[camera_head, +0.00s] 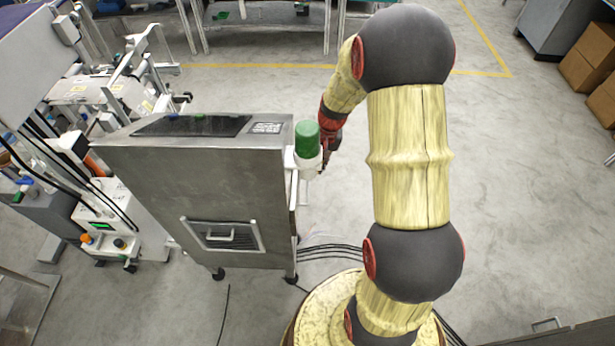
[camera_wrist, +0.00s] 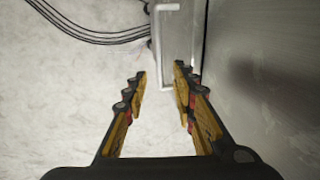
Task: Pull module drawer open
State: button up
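A grey metal cabinet (camera_head: 180,180) stands left of my arm in the head view. A framed panel (camera_head: 222,248) with a bar handle (camera_head: 228,237) is low on its front face; it looks closed. My gripper is beside the cabinet's right side, mostly hidden behind a green-topped white cylinder in the head view. In the wrist view my gripper (camera_wrist: 160,72) is open and empty, fingers apart. A pale-rimmed grey box-like part (camera_wrist: 177,45) lies beyond the right fingertip; I cannot tell whether it is the drawer. The cabinet's metal side (camera_wrist: 270,70) fills the right.
The green-topped cylinder (camera_head: 307,140) sticks out at the cabinet's upper right edge. Black cables (camera_head: 330,249) run along the floor, also visible in the wrist view (camera_wrist: 90,28). White equipment (camera_head: 110,205) crowds the left. The floor to the right (camera_head: 520,200) is clear.

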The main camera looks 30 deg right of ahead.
aim_at(308, 182)
jog(key=f, duration=0.2)
jog(key=f+b, duration=0.1)
jog(key=f, duration=0.1)
jog(key=a+f+b, duration=0.1)
jog(key=f, duration=0.2)
jog(key=shift+w+a, duration=0.1)
jog(key=shift+w, duration=0.3)
jog(key=shift+c, duration=1.1)
jog(key=c, duration=0.4)
grip_shut()
